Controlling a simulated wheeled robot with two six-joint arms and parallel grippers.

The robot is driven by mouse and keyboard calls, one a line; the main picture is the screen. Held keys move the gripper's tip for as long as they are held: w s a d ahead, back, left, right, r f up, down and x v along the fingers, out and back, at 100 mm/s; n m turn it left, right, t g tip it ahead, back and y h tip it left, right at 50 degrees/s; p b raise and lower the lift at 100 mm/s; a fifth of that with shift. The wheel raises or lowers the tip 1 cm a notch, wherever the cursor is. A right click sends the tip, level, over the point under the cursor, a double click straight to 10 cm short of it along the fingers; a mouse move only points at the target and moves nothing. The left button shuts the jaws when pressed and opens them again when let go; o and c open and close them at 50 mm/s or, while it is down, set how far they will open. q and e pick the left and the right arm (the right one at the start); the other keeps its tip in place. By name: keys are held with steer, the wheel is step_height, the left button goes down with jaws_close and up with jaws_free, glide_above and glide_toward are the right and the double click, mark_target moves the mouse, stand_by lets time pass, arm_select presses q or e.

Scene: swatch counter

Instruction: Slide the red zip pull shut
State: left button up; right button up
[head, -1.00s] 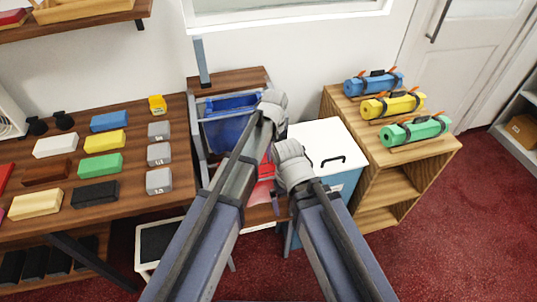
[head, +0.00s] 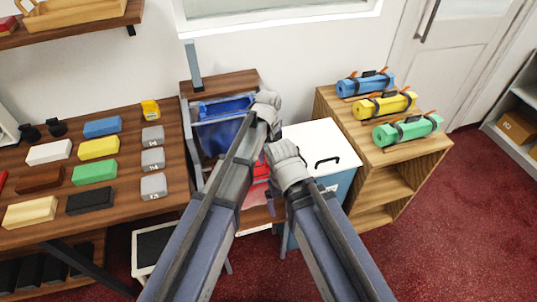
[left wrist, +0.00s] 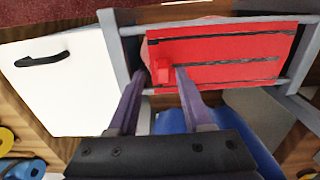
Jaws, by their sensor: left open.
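A red pouch panel (left wrist: 215,75) with dark zip lines hangs in a grey frame in the left wrist view. A part of the red pouch (head: 262,172) shows between my arms in the head view. The small red zip pull (left wrist: 165,76) stands out near the panel's left side, by the left end of the lower long zip line. My left gripper (left wrist: 160,75) is open, with one fingertip on each side of the pull; contact cannot be told. In the head view my arms hide the pull and the left fingertips. My right arm's fingers are hidden too.
A blue pouch (head: 222,130) hangs behind in the grey rack (head: 187,92). A white-lidded box (head: 325,140) with a black handle stands right of it. A wooden shelf (head: 400,165) holds rolled mats. A table of coloured blocks (head: 130,215) is at left.

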arm_select(q)
step_height(320, 180, up, 7)
steer(key=p, duration=0.6)
steer(key=shift+p, duration=0.3)
steer(key=s+a+m, duration=0.3)
steer(key=s+a, duration=1.1)
steer(key=a, duration=0.4)
steer(key=s+d+m+y, duration=0.1)
steer(key=s+d+m, duration=0.3)
steer(key=d, duration=0.7)
steer(key=shift+s, duration=0.8)
